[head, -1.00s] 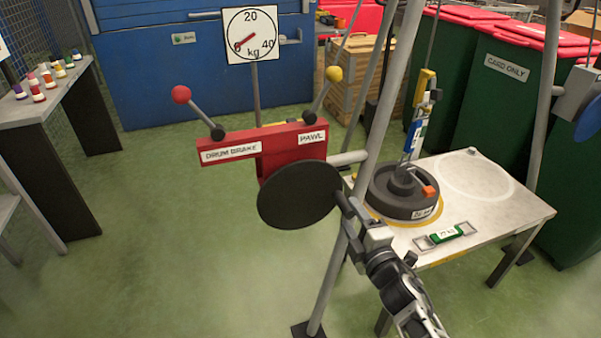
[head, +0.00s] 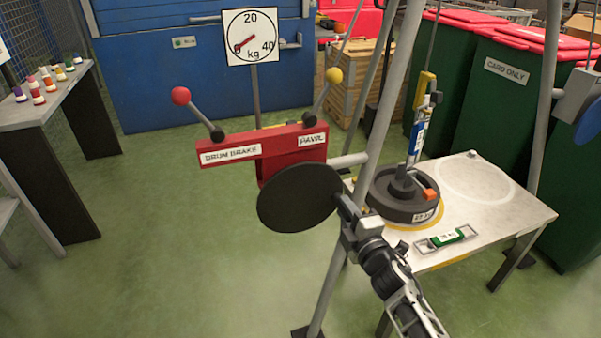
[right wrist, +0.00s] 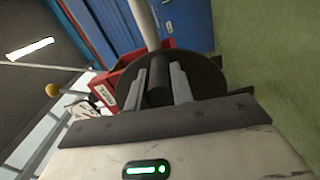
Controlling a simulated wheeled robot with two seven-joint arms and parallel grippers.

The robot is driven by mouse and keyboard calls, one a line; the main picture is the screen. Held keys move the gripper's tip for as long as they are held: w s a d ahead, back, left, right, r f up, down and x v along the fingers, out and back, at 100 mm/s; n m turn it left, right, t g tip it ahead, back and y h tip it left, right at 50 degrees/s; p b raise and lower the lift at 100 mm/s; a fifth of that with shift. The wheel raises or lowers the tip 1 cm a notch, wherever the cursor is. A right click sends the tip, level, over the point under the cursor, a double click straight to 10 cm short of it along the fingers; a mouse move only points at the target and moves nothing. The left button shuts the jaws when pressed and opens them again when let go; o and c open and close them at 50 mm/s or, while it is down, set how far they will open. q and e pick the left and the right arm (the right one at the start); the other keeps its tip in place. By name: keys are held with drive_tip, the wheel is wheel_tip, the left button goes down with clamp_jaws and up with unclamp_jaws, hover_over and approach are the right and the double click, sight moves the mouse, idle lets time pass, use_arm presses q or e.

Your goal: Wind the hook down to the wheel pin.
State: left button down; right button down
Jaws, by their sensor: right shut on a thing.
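My right gripper (head: 351,214) is shut on the dark crank handle (right wrist: 158,85) of the winch's black disc (head: 298,198). The handle also shows in the head view (head: 344,205), partly covered by the gripper. The hook tackle, with a yellow block (head: 424,86) and a blue-and-white body (head: 416,135), hangs over the dark wheel (head: 400,205). The wheel lies flat on the white table, with its pin (head: 403,182) in the middle and an orange block beside it. The tackle's lower end is close to the pin; I cannot tell whether they touch. My left gripper is out of view.
A red housing (head: 294,143) carries the drum brake lever (head: 197,113) with a red knob and the pawl lever (head: 322,95) with a yellow knob. The scale dial (head: 252,37) points near zero. Grey frame legs flank the white table (head: 500,215).

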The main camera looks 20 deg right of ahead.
drive_tip(key=shift+r+n+p, duration=0.45)
drive_tip(key=shift+r+n, duration=0.3)
drive_tip(key=shift+n, duration=0.15)
drive_tip(key=shift+r+n, duration=0.25)
drive_tip(key=shift+n, duration=0.05)
drive_tip(key=shift+a+r+n+p, duration=0.15)
drive_tip(key=shift+r+n+p, duration=0.45)
drive_tip(key=shift+r+n, duration=0.5)
drive_tip(key=shift+w, duration=0.1)
drive_tip(key=shift+a+r+n, duration=0.1)
drive_tip(key=shift+r+n, duration=0.15)
drive_tip(key=shift+n, duration=0.15)
drive_tip(key=shift+a+r+n+p, duration=0.3)
drive_tip(key=shift+r+n+p, duration=0.25)
drive_tip(key=shift+n, duration=0.35)
